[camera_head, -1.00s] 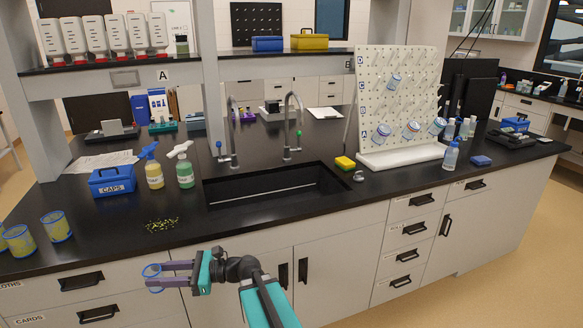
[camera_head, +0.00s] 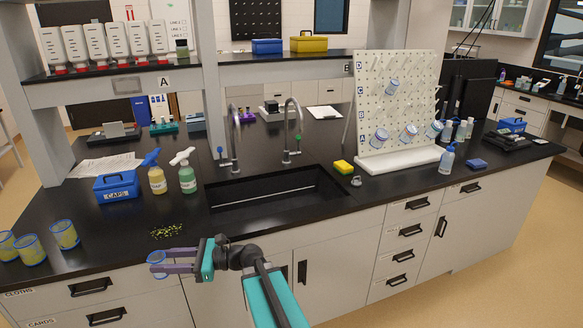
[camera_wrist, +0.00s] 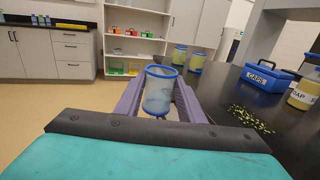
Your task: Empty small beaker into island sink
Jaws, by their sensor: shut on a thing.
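My gripper (camera_head: 174,261) is shut on a small clear beaker (camera_head: 157,264) with a blue rim. In the wrist view the beaker (camera_wrist: 158,91) stands roughly upright between the two purple fingers, with pale, cloudy contents that I cannot make out clearly. The gripper is in front of the island's front edge, at the left. The island sink (camera_head: 277,190) is a dark rectangular basin in the black counter, to the right of and beyond the gripper. Two tall faucets (camera_head: 292,130) stand behind it.
Several beakers with yellowish contents (camera_head: 64,235) stand at the counter's left end. Green-yellow bits (camera_head: 167,230) lie scattered near the front edge.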

